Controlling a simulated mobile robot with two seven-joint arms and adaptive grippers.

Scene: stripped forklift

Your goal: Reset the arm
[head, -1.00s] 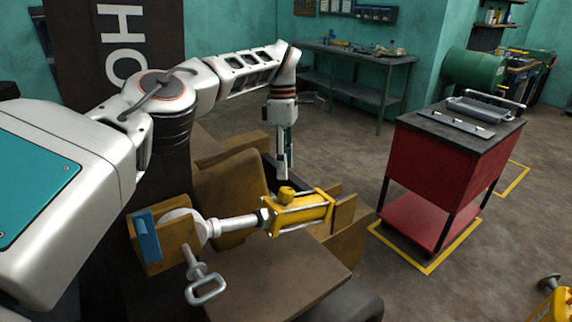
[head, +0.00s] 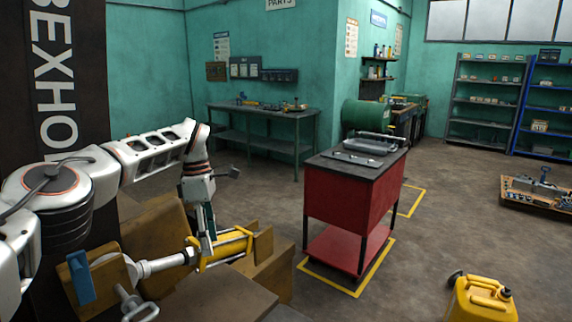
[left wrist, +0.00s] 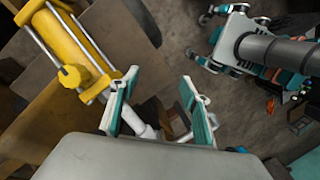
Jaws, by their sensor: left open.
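My left gripper (head: 207,248) points down in the head view, and its fingertips overlap the yellow hydraulic cylinder (head: 235,243) in the picture. In the left wrist view the gripper (left wrist: 160,108) has its two teal-padded fingers apart, with nothing gripped between them. There the yellow cylinder (left wrist: 65,42) lies to the upper left, outside the fingers. A silver rod (head: 165,263) runs from the cylinder to a round end at a brown bracket with a blue block (head: 80,277). My left arm (head: 150,152) reaches in from the left. My right gripper does not show.
Brown forklift panels (head: 215,298) surround the cylinder. A red cart (head: 340,200) with a tray on top stands right of it. A yellow jerrycan (head: 482,300) is at the lower right. A workbench (head: 265,112) and shelves (head: 485,100) stand behind.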

